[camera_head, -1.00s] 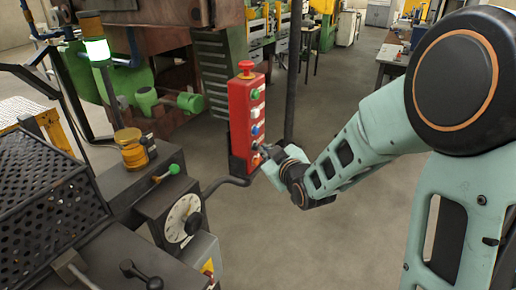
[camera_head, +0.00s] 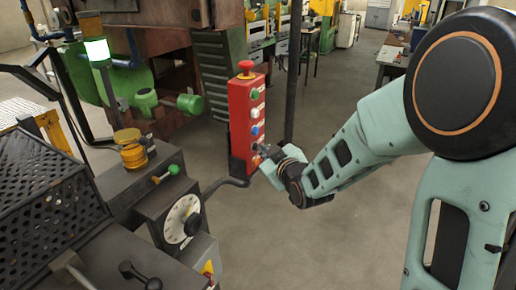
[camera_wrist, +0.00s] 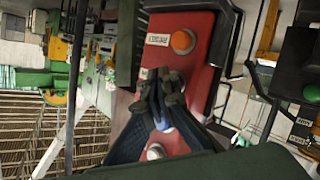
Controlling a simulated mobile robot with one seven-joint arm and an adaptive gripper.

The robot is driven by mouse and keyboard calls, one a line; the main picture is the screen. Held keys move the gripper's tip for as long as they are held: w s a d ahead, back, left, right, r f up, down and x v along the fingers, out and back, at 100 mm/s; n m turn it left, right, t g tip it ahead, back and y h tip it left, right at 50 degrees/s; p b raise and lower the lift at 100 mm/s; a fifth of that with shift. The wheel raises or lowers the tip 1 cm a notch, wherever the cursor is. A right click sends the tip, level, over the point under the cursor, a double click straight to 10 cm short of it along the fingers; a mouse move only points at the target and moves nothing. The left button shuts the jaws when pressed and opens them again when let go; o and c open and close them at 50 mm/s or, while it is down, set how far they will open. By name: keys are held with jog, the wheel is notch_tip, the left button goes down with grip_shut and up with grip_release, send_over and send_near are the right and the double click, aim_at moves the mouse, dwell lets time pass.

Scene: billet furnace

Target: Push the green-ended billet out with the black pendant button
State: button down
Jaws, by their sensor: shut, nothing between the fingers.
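The red pendant (camera_head: 240,120) hangs upright in the middle of the head view, with a red mushroom knob on top and a column of coloured buttons. My gripper (camera_head: 262,152) is at the lower part of its button face. In the wrist view the closed dark fingertips (camera_wrist: 168,78) lie over the pendant face (camera_wrist: 200,75), between an orange button (camera_wrist: 183,41) and a blue one partly behind the fingers. A white button (camera_wrist: 155,152) shows beyond. No black button is visible; the fingers hide that spot. Contact is unclear. I cannot make out a green-ended billet.
A dark console with a round white dial (camera_head: 183,218) and a green-tipped lever (camera_head: 168,172) stands left of the pendant. A black perforated guard (camera_head: 45,195) is at far left. Green machinery (camera_head: 150,102) stands behind. The floor (camera_head: 330,235) below my arm is clear.

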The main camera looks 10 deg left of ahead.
jog(key=shift+s+d, duration=0.35)
jog(key=shift+d, duration=0.5)
jog(key=d, duration=0.1)
jog(key=s+d, duration=0.1)
jog(key=d, duration=0.2)
jog(key=shift+s+d, duration=0.25)
jog(key=shift+s, duration=0.05)
dwell(2.3)
